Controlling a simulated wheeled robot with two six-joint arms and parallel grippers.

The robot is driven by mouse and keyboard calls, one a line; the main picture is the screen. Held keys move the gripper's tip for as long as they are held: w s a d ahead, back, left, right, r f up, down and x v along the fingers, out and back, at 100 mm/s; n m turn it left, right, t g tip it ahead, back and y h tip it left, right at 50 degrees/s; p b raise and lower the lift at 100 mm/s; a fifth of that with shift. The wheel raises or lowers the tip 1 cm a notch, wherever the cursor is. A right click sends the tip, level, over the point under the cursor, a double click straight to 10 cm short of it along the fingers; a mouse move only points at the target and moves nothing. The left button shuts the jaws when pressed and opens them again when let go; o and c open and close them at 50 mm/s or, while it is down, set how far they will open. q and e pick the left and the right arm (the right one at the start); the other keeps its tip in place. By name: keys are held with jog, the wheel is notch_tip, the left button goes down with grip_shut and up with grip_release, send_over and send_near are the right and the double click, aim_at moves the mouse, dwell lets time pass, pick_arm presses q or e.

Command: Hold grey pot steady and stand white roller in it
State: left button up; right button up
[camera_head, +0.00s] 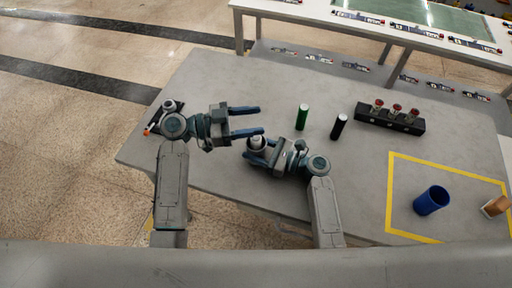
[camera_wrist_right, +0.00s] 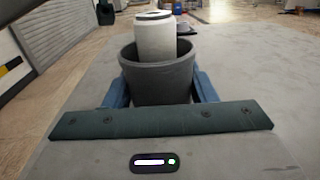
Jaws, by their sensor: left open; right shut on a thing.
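The grey pot (camera_wrist_right: 160,82) stands upright between the blue fingers of my right gripper (camera_wrist_right: 160,92) in the right wrist view. My right gripper also shows in the head view (camera_head: 257,154), shut on the pot. The white roller (camera_wrist_right: 155,36) stands upright in the pot, its top above the rim and its lower end hidden by the pot wall. In the head view the roller (camera_head: 257,141) shows as a small pale top. My left gripper (camera_head: 262,120) is open and empty, just above the roller in the picture and apart from it.
A green cylinder (camera_head: 302,117) and a black cylinder (camera_head: 339,127) stand right of the grippers. Behind them is a black rack (camera_head: 372,115) with red-topped pieces. A blue cup (camera_head: 431,201) stands inside a yellow outline, near a tan block (camera_head: 495,206). The grey table (camera_head: 215,75) is clear at the back left.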

pick_arm(q)
jog(key=s+a, duration=0.1)
jog(key=a, duration=0.9)
jog(key=shift+s+a, duration=0.25)
jog(key=shift+a, duration=0.1)
pick_arm(e)
jog(key=o, duration=1)
jog(key=shift+o, duration=0.2)
jog(key=v, duration=1.2)
